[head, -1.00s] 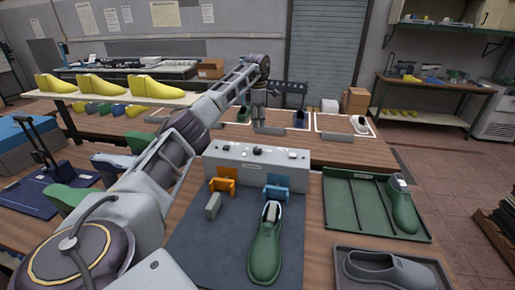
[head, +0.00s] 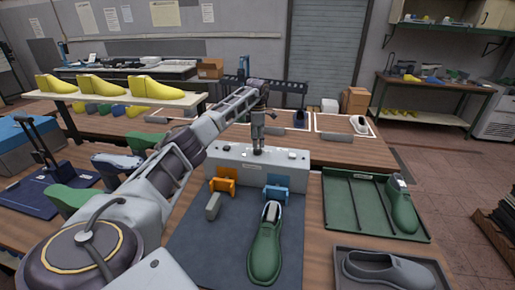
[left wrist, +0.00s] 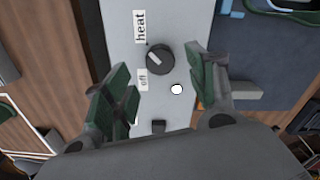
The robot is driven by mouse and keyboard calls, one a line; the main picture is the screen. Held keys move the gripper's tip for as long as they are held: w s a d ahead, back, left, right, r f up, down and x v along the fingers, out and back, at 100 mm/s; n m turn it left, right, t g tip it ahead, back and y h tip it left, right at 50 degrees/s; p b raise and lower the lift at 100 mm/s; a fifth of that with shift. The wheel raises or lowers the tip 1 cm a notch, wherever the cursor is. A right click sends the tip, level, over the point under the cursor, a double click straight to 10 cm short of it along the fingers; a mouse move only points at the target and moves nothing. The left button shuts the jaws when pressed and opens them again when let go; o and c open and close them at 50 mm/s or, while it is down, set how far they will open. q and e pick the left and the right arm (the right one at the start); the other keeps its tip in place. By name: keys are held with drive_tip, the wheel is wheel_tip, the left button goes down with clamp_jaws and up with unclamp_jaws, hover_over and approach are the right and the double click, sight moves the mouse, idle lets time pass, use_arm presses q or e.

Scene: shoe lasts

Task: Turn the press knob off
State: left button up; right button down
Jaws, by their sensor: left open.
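The press (head: 225,160) is a light grey control box at the back of a dark mat. My left gripper (head: 258,148) points straight down over the middle of its top and hides the knob in the head view. In the left wrist view, the round black knob (left wrist: 160,58) has a pale pointer mark and sits between labels reading "heat" (left wrist: 140,27) and "off" (left wrist: 143,80). My open left gripper (left wrist: 160,78) has its green-padded fingers on either side of the knob's line, apart from it and empty. My right gripper is out of view.
A white button (left wrist: 176,89) and a small black part (left wrist: 158,127) are near the knob. Orange (head: 223,185) and blue (head: 277,190) blocks stand before the press. A green shoe (head: 265,245) lies on the mat. A green tray (head: 345,210) is to the right.

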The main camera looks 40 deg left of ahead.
sight(257, 149)
use_arm(q)
drive_tip(key=shift+f, duration=2.4)
drive_tip(key=c, duration=1)
